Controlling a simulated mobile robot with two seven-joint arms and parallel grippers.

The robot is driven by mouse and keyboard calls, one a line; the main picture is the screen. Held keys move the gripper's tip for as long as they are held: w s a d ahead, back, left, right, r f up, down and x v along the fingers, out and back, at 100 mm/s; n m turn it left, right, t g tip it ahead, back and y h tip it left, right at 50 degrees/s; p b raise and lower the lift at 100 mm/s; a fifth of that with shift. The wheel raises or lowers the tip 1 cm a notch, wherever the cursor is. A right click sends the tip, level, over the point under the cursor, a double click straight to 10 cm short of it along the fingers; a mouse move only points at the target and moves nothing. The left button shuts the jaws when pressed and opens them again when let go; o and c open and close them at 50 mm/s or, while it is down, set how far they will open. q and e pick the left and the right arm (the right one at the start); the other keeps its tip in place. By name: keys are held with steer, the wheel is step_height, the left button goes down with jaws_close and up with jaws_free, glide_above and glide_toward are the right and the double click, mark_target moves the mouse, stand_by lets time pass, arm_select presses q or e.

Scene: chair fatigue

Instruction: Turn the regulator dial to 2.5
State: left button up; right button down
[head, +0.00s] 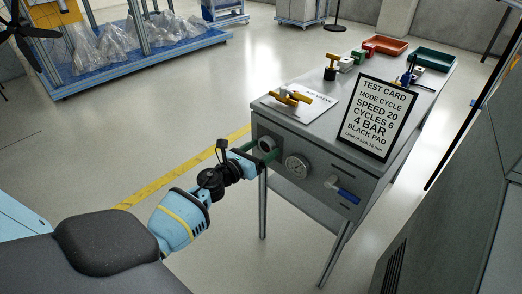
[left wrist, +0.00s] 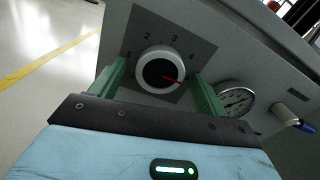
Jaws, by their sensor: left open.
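The regulator dial (left wrist: 160,69) is a round white knob with a dark face and a red pointer, on a grey plate marked 1, 2, 3 and 4. In the left wrist view its pointer aims right and slightly down, past the 4. The dial also shows on the bench front in the head view (head: 266,145). My left gripper (head: 259,152) is open, its green fingers on either side of the dial; they also show in the left wrist view (left wrist: 162,80). I cannot tell whether the fingers touch the knob. My right gripper is not in view.
A pressure gauge (head: 297,166) and a blue-handled valve (head: 343,189) sit right of the dial. On the bench (head: 318,116) stand a test card (head: 377,117) reading "4 BAR", a plate with yellow handles (head: 291,97), and red (head: 385,45) and green (head: 431,59) trays.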

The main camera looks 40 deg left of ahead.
arm_select(q)
steer(key=shift+c, duration=0.4)
steer(key=c, duration=0.9)
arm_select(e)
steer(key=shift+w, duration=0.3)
